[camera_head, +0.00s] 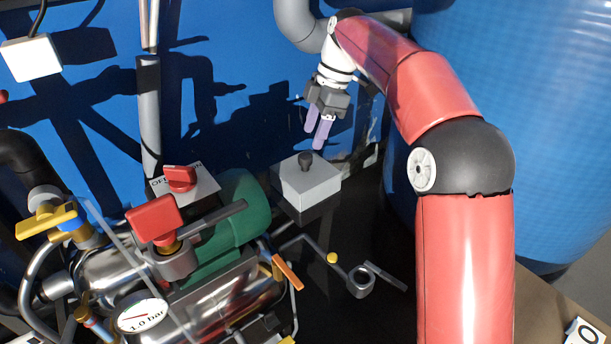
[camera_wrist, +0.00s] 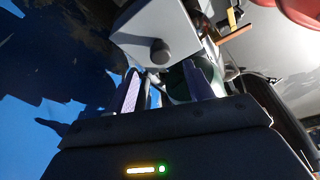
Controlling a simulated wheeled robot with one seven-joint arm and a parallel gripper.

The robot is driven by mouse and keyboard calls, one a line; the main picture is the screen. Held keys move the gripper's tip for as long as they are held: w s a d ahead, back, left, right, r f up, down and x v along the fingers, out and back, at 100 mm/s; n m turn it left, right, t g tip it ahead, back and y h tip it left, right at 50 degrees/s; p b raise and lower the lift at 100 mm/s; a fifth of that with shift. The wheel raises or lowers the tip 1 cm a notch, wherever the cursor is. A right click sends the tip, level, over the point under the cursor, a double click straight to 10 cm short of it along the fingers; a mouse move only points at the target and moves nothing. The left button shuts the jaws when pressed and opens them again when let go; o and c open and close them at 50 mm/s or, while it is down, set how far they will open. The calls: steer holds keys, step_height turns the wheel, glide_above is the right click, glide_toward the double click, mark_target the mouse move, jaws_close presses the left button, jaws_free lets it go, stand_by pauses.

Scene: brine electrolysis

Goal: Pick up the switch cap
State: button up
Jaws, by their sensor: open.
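A small black knob-like cap (camera_head: 305,161) stands upright on top of a light grey box (camera_head: 313,187) in the middle of the head view. In the wrist view the cap (camera_wrist: 160,52) shows as a dark round shape on the box's pale face (camera_wrist: 170,22), ahead of and between the finger directions. My gripper (camera_head: 314,139) has purple fingers pointing down, a little above the cap and apart from it. In the wrist view my gripper (camera_wrist: 162,72) is open, with nothing between its fingers.
A red rotary switch (camera_head: 180,179) on an OFF/ON plate and a red valve handle (camera_head: 154,219) stand to the left. Metal pipework with a pressure gauge (camera_head: 142,315) fills the lower left. A blue wall (camera_head: 220,60) lies behind, and a large blue tank (camera_head: 540,120) stands at right.

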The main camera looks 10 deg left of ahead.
mark_target(306, 155)
steer(key=b+x, duration=0.2)
steer(key=x, duration=0.5)
steer(key=shift+s+a+f, duration=0.15)
steer(key=shift+f, duration=0.1)
steer(key=c, duration=1.1)
steer(key=shift+r, duration=0.1)
